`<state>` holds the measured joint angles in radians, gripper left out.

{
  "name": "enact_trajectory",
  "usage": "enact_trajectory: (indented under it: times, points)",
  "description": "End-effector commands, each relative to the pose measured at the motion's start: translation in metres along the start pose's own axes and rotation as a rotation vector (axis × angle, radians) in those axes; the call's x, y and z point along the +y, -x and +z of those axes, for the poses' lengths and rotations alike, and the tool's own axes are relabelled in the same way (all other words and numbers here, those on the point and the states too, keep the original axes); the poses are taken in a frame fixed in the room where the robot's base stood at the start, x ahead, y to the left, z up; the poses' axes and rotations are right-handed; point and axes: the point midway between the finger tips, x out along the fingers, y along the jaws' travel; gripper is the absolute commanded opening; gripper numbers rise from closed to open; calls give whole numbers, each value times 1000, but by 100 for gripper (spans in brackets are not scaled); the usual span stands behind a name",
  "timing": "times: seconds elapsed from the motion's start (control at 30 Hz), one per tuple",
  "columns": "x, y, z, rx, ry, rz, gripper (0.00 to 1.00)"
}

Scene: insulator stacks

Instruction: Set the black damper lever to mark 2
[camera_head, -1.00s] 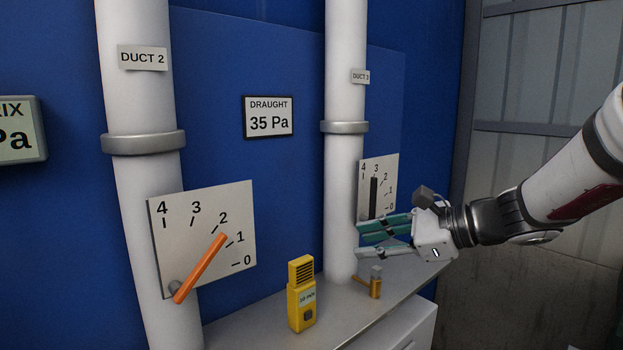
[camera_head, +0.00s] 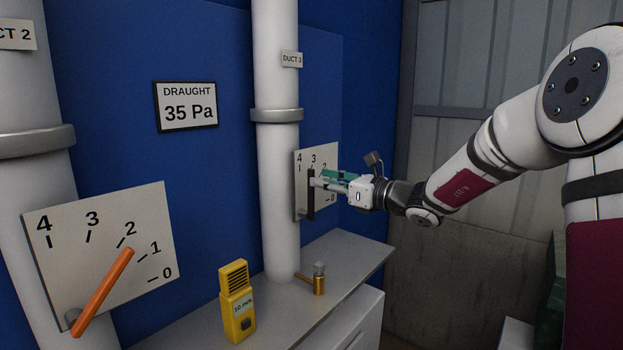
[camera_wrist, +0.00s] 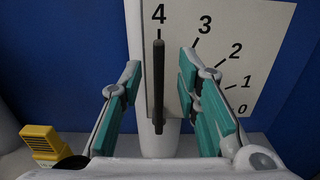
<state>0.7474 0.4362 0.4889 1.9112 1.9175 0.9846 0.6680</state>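The black damper lever (camera_head: 310,206) stands upright on the white scale plate (camera_head: 333,153) at the Duct 3 pipe. In the wrist view the lever (camera_wrist: 158,90) shows below the 4. In the head view its tip shows near the 3 mark, so its exact reading is hard to tell. Mark 2 (camera_wrist: 236,49) lies to the right of the lever in the wrist view. My gripper (camera_head: 318,180) is open at the lever's upper part. Its teal-padded fingers stand on either side of the lever, with visible gaps to both.
An orange lever (camera_head: 103,290) on the left plate points between 1 and 2. A yellow meter (camera_head: 238,303) and a small brass piece (camera_head: 319,281) stand on the grey shelf (camera_head: 355,255) below. A sign (camera_head: 186,106) reads Draught 35 Pa.

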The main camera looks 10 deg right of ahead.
Motion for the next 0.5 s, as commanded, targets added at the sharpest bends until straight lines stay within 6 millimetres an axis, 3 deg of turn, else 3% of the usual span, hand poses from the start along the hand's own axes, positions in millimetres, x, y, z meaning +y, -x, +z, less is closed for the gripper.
enact_trajectory:
  times: [0.2,0.5]
  points:
    - [0,-33,0,-1,0,2,30]
    - [1,-46,0,0,1,1,30]
